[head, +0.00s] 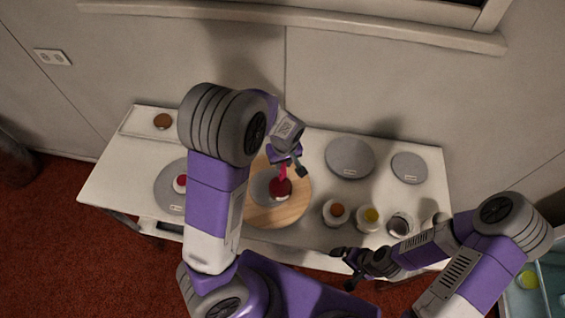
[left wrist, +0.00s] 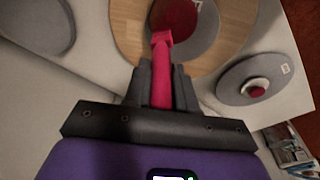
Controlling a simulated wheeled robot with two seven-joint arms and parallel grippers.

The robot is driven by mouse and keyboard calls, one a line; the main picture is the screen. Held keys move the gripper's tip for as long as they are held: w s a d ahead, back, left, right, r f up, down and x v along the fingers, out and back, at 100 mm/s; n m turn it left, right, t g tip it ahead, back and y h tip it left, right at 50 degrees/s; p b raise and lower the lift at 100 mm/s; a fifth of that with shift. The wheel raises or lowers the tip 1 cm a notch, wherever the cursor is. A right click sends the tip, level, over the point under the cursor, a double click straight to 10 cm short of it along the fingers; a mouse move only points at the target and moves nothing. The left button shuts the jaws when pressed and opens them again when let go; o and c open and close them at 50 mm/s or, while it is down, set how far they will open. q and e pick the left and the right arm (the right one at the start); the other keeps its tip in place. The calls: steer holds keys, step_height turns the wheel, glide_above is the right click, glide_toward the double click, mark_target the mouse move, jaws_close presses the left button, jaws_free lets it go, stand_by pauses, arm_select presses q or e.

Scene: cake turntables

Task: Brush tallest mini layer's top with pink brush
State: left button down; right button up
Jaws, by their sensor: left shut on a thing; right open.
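My left gripper (head: 287,161) is shut on the pink brush (left wrist: 161,75), also seen in the head view (head: 283,172). The brush points down at a mini layer with a dark red top (head: 281,189), which shows in the left wrist view (left wrist: 176,17). The brush tip overlaps that top; I cannot tell whether it touches. The layer is on a grey disc on the round wooden turntable (head: 295,211). A smaller layer with a red top (head: 180,183) is on a grey turntable to the left. My right gripper (head: 345,268) is open and empty near the table's front edge.
A brown-topped layer (head: 163,121) is on a white board at the back left. Two grey turntables (head: 350,158) (head: 409,167) stand empty at the back right. Several small jars (head: 336,212) line the front right. My left arm hides part of the table.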

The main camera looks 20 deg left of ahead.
arm_select(q)
steer(key=shift+w+a, duration=0.35)
steer(key=shift+a, duration=0.3)
steer(key=shift+w+a, duration=0.1)
steer(key=shift+a+r, duration=0.1)
steer(key=shift+a, duration=0.5)
